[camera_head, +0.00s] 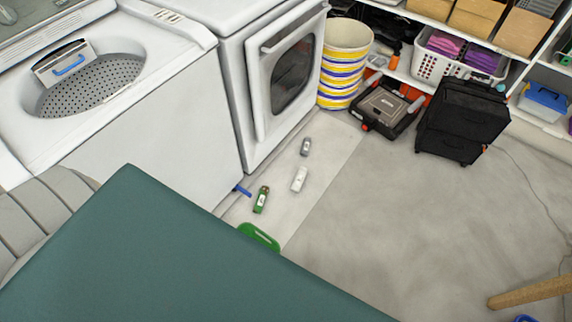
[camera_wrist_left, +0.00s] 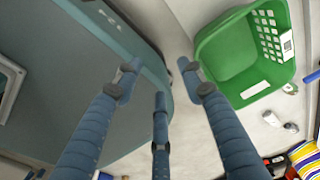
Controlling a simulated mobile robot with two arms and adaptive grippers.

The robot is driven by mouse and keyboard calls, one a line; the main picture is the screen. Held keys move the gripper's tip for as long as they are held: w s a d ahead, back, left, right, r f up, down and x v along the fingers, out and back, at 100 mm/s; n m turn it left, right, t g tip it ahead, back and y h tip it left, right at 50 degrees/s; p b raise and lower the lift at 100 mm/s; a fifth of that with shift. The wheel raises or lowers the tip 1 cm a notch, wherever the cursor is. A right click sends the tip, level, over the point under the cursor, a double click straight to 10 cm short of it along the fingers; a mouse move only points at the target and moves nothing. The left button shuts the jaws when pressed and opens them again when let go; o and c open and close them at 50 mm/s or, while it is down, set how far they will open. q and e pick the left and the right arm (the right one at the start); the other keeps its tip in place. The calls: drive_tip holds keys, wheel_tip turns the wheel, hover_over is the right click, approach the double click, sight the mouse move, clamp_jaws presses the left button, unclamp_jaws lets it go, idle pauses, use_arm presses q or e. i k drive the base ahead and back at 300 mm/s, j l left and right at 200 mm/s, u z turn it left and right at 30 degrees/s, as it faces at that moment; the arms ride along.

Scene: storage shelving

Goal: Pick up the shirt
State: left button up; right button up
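I cannot make out a shirt for certain in either view. Pink cloth (camera_head: 445,44) and purple cloth (camera_head: 484,60) lie in a white basket (camera_head: 431,66) on the shelf; I cannot tell what garments they are. My left gripper (camera_wrist_left: 160,82) shows in the left wrist view with its three fingers spread and nothing between them. It is over the gap between a large teal surface (camera_wrist_left: 60,85) and a green basket (camera_wrist_left: 222,62). The teal surface also fills the lower left of the head view (camera_head: 165,255). My right gripper is in neither view.
An open washer (camera_head: 160,125) and a dryer (camera_head: 240,90) stand at the left. Several bottles, one green (camera_head: 261,198), are on the floor. Floor at right is mostly clear.

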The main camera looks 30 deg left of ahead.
sight(301, 173)
drive_tip(key=l+u, duration=0.1)
drive_tip(key=u, duration=0.3)
drive_tip(key=l+u, duration=0.15)
drive_tip(key=u, duration=0.3)
drive_tip(key=i+u, duration=0.1)
drive_tip(key=i, duration=0.35)
drive_tip(key=k+l, duration=0.1)
drive_tip(key=k, duration=0.5)
